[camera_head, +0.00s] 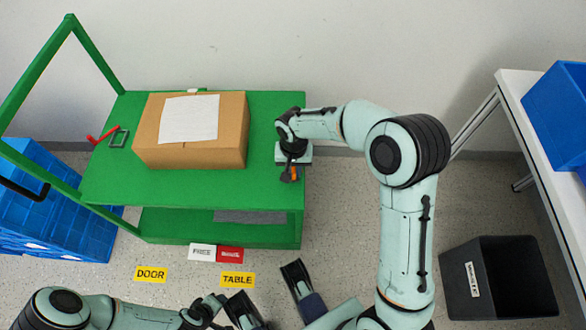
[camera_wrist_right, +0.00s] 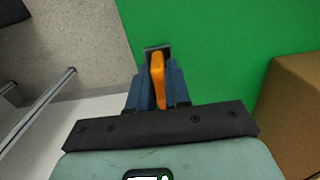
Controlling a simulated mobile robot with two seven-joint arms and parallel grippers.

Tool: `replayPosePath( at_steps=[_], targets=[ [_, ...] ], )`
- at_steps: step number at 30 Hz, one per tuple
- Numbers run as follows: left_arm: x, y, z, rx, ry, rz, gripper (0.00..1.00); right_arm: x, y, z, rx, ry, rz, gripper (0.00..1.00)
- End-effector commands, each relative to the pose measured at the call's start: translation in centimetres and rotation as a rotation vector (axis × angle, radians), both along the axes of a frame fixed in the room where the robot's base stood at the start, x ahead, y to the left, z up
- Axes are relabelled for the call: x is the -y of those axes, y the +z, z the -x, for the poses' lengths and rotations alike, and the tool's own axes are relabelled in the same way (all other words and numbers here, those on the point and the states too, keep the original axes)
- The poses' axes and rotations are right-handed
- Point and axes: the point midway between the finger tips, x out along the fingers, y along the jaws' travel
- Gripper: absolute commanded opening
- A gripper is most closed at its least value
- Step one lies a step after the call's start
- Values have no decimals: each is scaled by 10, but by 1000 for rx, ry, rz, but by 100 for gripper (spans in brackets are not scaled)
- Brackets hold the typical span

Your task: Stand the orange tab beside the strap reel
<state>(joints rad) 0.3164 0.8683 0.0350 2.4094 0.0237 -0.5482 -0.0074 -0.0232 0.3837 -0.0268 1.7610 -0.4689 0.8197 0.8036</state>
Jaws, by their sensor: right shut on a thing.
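The orange tab (camera_wrist_right: 158,78) stands between the blue fingers of my right gripper (camera_wrist_right: 156,88) in the right wrist view. The fingers are shut on it. A small dark grey piece (camera_wrist_right: 157,47) is at its far end, against the green surface. In the head view the right gripper (camera_head: 291,165) is at the right edge of the green cart, with a bit of orange tab (camera_head: 294,173) showing below it. I cannot make out a strap reel with certainty.
The green cart (camera_head: 150,190) carries a cardboard box (camera_head: 190,155) with a white sheet, left of the gripper. A red handle (camera_head: 102,133) and small grey frame (camera_head: 118,138) lie further left. A black bin (camera_head: 500,285) stands right.

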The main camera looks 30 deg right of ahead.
Motion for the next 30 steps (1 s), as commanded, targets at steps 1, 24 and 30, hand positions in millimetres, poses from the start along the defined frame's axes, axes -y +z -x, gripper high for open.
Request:
replayPosePath(
  at_steps=[1,24,30],
  targets=[
    [-1,-1,-2,4,1,-2,43,0,-4,0,1,0,0,0],
    [-2,-2,-4,12,5,-6,43,0,-7,0,1,0,0,43],
    [2,4,3,-6,-3,4,43,0,11,-1,4,-1,0,43]
  ],
)
